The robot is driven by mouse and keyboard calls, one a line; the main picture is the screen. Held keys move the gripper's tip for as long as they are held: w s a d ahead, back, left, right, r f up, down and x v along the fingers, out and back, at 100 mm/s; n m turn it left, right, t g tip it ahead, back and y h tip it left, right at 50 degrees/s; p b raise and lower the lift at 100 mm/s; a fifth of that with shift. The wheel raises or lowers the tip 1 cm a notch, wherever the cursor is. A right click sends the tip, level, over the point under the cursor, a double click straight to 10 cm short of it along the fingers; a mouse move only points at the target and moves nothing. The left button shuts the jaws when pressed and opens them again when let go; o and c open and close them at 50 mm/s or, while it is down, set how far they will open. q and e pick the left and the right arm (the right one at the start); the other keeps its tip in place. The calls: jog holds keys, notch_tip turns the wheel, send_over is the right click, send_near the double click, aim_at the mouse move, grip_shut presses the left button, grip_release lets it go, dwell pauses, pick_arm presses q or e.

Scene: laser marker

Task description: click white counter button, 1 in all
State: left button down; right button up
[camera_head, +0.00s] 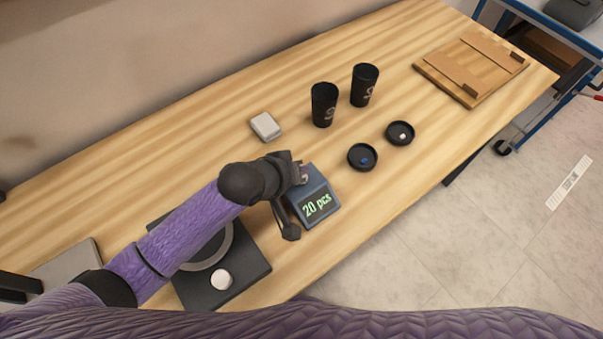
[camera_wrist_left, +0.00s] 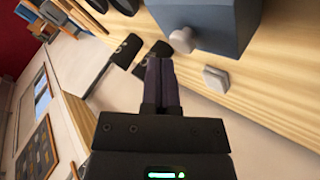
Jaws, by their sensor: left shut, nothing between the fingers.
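The counter (camera_head: 317,205) is a blue-grey box on the wooden table, with a green display reading "20 pcs". Its body also shows in the left wrist view (camera_wrist_left: 215,22) at the top. The pale button (camera_wrist_left: 183,40) sticks out from the box there. My left gripper (camera_head: 301,174) is at the counter's upper left edge in the head view, with the arm covering part of that side. In the left wrist view its fingers (camera_wrist_left: 160,62) are shut and empty, just below and left of the button; I cannot tell whether they touch it. My right gripper is not in view.
A white block (camera_head: 265,126) lies behind the counter. Two black cups (camera_head: 324,105) (camera_head: 364,86) and two small black dishes (camera_head: 362,157) (camera_head: 400,133) stand to the right. A black device (camera_head: 245,275) with a white knob (camera_head: 222,280) sits under my left arm. A wooden board (camera_head: 470,68) lies far right.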

pick_arm(q)
jog(key=shift+f, duration=0.1)
jog(key=shift+f, duration=0.3)
jog(key=shift+f, duration=0.55)
dwell(0.7)
jog(key=shift+r+p, duration=0.85)
jog(key=shift+r, duration=0.1)
notch_tip(320, 180, up, 5)
jog(key=p, duration=0.5)
jog(key=shift+r+p, duration=0.1)
jog(key=shift+p, duration=0.25)
